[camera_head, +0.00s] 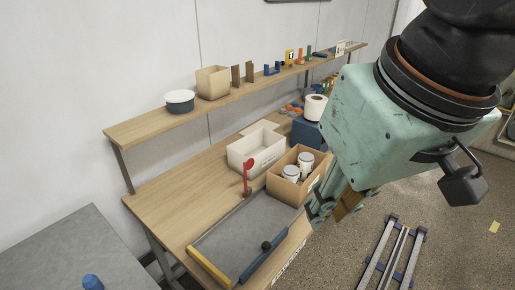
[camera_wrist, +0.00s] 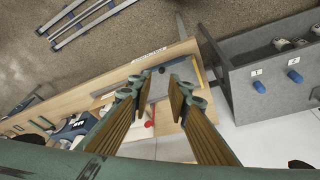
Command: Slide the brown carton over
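The brown carton (camera_head: 287,190) stands open on the workbench in the head view, at the bench's front edge. Two white cans with grey lids (camera_head: 298,167) stand inside it. A second, lighter tan box (camera_head: 213,83) sits on the shelf above. My gripper (camera_head: 338,205) hangs just right of the carton in the head view, partly hidden behind my wrist. In the wrist view my gripper (camera_wrist: 161,86) is open, with nothing between its ribbed brown fingers. I cannot make out the carton clearly in the wrist view; the left finger covers part of the bench.
A grey tray (camera_head: 240,232) with blue and yellow edges lies in front-left. A paper roll (camera_head: 315,107) stands behind. The bench's left end is clear.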

